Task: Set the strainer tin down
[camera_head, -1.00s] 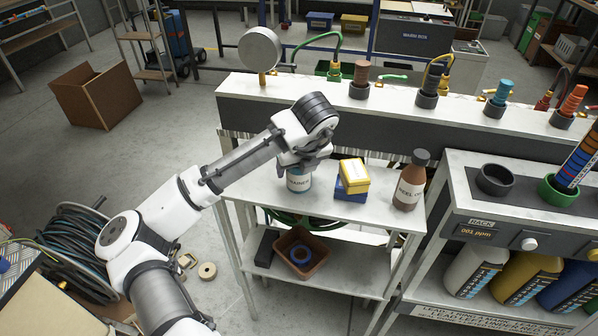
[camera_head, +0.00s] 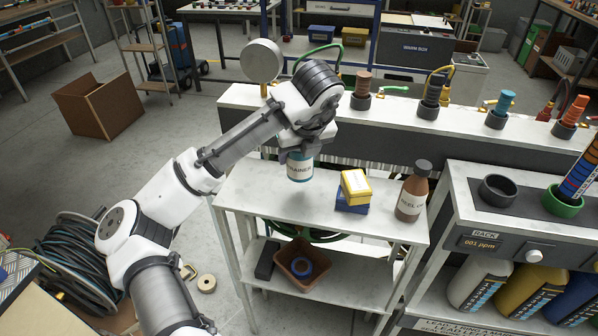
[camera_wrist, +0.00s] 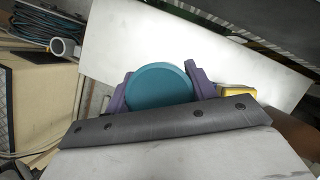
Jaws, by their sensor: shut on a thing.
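The strainer tin (camera_head: 300,170) is a small can with a pale label and a blue-teal body. My gripper (camera_head: 301,150) is shut on it from above, and the tin hangs upright over the left part of the small white table's top (camera_head: 265,200). In the wrist view the tin's round teal lid (camera_wrist: 158,88) sits between the two purple fingers. The tin's underside appears a little above the tabletop; the exact gap is hard to tell.
Yellow and blue boxes (camera_head: 355,185) are stacked right of the tin, with a brown bottle (camera_head: 411,195) beyond. A long raised rail (camera_head: 390,125) runs behind. A brown bin (camera_head: 302,262) sits on the lower shelf. The tabletop's left and front are clear.

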